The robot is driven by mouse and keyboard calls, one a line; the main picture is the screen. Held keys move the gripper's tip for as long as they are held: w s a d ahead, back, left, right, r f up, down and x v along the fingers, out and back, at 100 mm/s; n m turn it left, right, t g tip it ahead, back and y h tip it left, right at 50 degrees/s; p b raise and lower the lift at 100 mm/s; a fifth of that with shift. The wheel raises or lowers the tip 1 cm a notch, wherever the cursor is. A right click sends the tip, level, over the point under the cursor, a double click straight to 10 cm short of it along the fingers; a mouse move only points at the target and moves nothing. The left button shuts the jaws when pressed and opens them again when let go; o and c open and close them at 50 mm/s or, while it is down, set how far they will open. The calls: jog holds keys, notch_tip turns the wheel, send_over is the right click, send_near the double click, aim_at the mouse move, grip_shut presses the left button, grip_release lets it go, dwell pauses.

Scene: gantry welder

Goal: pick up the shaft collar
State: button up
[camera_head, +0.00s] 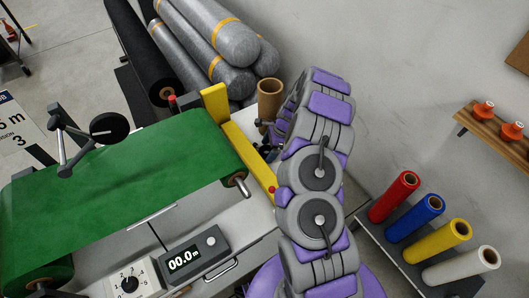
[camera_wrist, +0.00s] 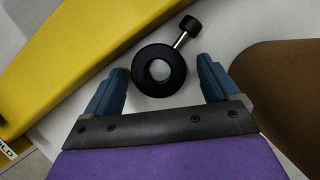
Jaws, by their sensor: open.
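The shaft collar (camera_wrist: 145,82) is a black ring with a metal screw and black knob sticking out to the upper right. In the wrist view it lies on a pale surface, just ahead of and partly between my gripper's fingertips. My gripper (camera_wrist: 162,80) is open, with one blue finger on each side of the ring and nothing held. I cannot tell how high the fingers are above the surface. In the head view my gripper (camera_head: 267,132) is small and mostly hidden by my arm, and the collar cannot be made out.
A yellow bar (camera_wrist: 75,50) lies left of the collar, and a brown cardboard tube (camera_wrist: 285,85) stands close on the right. The head view also shows the tube (camera_head: 270,98), the yellow bar (camera_head: 238,130) and a green belt (camera_head: 120,165) left of my arm.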

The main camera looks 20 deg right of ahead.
jog(key=c, duration=1.2)
jog(key=shift+c, duration=0.2)
